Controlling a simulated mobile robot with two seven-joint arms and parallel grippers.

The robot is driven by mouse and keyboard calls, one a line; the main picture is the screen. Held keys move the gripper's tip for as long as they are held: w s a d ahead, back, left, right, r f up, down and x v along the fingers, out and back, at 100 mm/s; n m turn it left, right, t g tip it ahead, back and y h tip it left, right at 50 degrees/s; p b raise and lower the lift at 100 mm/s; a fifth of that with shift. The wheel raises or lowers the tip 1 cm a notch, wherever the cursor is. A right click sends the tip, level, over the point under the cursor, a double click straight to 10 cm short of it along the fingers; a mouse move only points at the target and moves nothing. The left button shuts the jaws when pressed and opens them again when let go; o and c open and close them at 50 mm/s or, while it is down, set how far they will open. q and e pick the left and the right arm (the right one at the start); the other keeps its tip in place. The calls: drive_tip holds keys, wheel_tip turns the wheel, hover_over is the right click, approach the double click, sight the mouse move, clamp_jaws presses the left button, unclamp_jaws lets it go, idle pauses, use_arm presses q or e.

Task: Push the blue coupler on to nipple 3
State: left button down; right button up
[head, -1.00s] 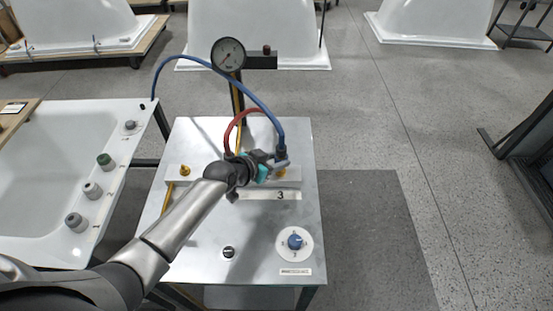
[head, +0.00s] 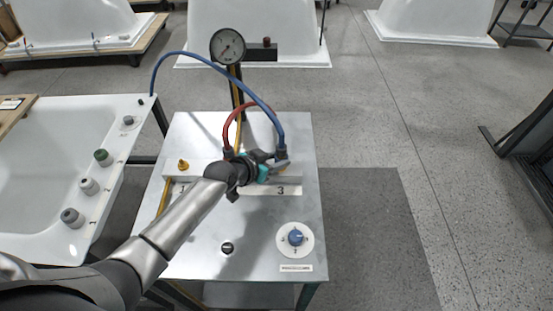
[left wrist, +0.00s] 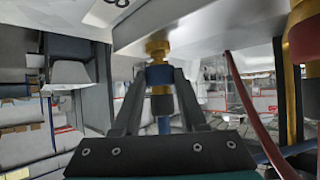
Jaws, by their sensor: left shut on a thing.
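The blue coupler (left wrist: 160,75) is between the fingers of my left gripper (left wrist: 158,92), which is shut on it. In the left wrist view the brass nipple 3 (left wrist: 157,48) is in line with the coupler and meets its blue end; I cannot tell how deep it sits. In the head view my left gripper (head: 274,169) is at the right end of the white block (head: 207,169), above the label 3 (head: 281,190). There the gripper hides nipple 3 and most of the coupler. My right gripper is out of view.
The blue hose (head: 219,68) arches from the left to the coupler. A red hose (head: 236,113) ends just behind my gripper. Brass nipple 1 (head: 183,164) stands bare. A gauge (head: 228,46) rises behind; a blue knob (head: 296,237) is at front right.

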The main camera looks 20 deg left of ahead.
use_arm(q)
drive_tip(key=shift+f, duration=0.2)
drive_tip(key=shift+c, duration=1.9)
unclamp_jaws()
drive_tip(key=shift+s, duration=0.1)
drive_tip(key=shift+s+a+r, duration=0.2)
drive_tip(key=shift+s+r, duration=0.05)
drive_tip(key=shift+s, duration=0.15)
drive_tip(key=p+v, duration=0.2)
drive_tip(key=v, duration=1.2)
drive_tip(key=shift+r+p, duration=0.15)
drive_tip(key=shift+p, duration=0.15)
drive_tip(key=shift+d, duration=0.1)
